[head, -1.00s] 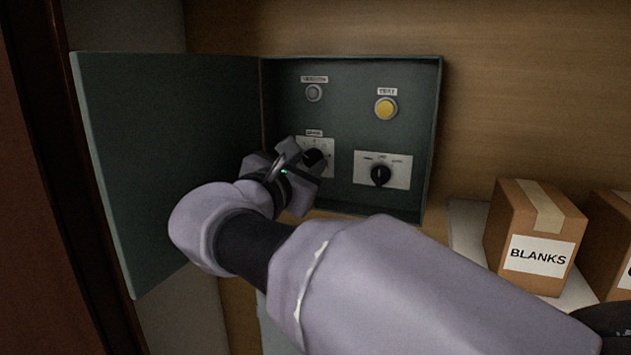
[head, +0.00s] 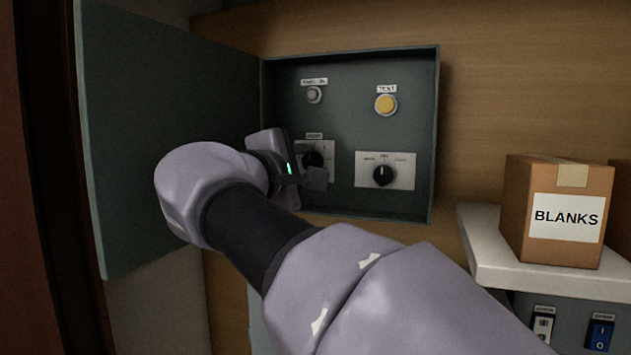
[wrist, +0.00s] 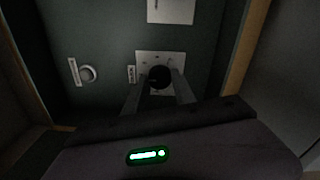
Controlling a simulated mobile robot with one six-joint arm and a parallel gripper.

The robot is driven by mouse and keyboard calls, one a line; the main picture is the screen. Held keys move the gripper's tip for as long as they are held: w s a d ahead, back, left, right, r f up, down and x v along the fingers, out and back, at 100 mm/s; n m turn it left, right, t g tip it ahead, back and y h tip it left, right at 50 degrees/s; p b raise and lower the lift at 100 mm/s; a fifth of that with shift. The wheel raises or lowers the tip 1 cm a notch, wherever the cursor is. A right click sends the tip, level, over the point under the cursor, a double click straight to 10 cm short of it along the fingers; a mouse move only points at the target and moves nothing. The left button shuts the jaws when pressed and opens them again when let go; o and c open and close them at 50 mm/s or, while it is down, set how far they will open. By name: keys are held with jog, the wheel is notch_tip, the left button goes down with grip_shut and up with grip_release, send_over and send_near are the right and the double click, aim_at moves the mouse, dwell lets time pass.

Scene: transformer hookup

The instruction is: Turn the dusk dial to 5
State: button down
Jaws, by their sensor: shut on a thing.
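The dial at the lower left of the open green box is a black knob (head: 313,160) on a white plate, and my gripper partly covers it in the head view. Its label is too blurred to read. In the wrist view my gripper (wrist: 160,84) is shut on this black knob (wrist: 159,75), with one finger on each side. In the head view my gripper (head: 312,174) reaches in from the left of the knob. The number that the dial points to cannot be read.
A second black knob (head: 384,175) sits to the right on its own white plate. Above are a yellow TEST button (head: 386,104) and a small grey button (head: 314,95). The box's door (head: 170,140) stands open at left. A BLANKS carton (head: 556,212) is on a shelf at right.

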jog(key=m+b, duration=0.3)
jog(key=m, duration=0.1)
jog(key=shift+f+m, duration=0.15)
jog(key=shift+m, duration=0.15)
jog(key=m+b, duration=0.2)
jog(key=m, duration=0.2)
jog(key=shift+r+m, duration=0.25)
jog(key=shift+m, duration=0.05)
jog(key=c, duration=1)
grip_release()
jog(key=shift+c, duration=0.2)
jog(key=shift+d+f+b, duration=0.1)
jog(key=shift+b, duration=0.2)
